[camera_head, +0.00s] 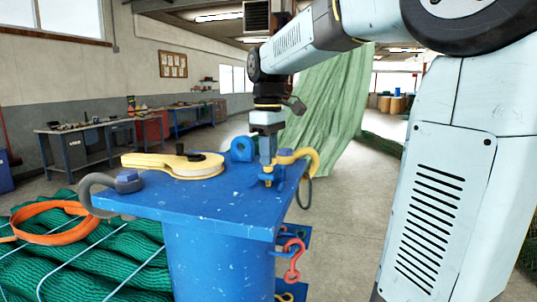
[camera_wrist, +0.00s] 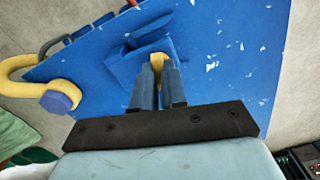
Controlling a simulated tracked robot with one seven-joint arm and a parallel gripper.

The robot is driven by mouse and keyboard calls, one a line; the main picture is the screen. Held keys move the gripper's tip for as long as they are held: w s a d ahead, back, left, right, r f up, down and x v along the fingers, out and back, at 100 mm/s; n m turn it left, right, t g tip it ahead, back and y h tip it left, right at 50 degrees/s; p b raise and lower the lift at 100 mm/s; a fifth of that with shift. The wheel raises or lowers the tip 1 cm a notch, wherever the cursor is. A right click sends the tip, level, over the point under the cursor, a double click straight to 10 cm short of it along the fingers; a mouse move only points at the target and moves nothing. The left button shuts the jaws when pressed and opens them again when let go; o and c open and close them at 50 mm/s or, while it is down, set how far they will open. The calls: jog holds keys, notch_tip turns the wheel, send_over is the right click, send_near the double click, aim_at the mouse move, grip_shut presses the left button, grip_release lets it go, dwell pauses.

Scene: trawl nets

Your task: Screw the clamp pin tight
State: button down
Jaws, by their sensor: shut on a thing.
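The clamp pin (camera_wrist: 157,59) shows as a small yellow piece between my fingertips in the wrist view. A blue clamp (camera_wrist: 128,65) lies around and beyond it on the blue stand top. My gripper (camera_wrist: 158,75) points down and is shut on the pin; the fingers hide most of the pin's head. In the head view my gripper (camera_head: 268,160) stands over the right part of the stand top, and a yellow part of the pin (camera_head: 268,182) shows below the fingers. How far the pin is screwed in cannot be seen.
Hooks (camera_head: 293,262) hang on the stand's side. Green nets (camera_head: 90,260) lie left.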

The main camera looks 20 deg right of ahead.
jog(key=m, duration=0.4)
jog(key=shift+w+r+m, duration=0.1)
jog(key=shift+r+m, duration=0.05)
jog(key=shift+m, duration=0.25)
jog(key=m, duration=1.2)
jog(key=shift+m, duration=0.3)
jog(key=m, duration=0.3)
jog(key=shift+m, duration=0.3)
jog(key=m, duration=0.4)
jog(key=shift+m, duration=0.3)
jog(key=m, duration=0.4)
jog(key=shift+m, duration=1.8)
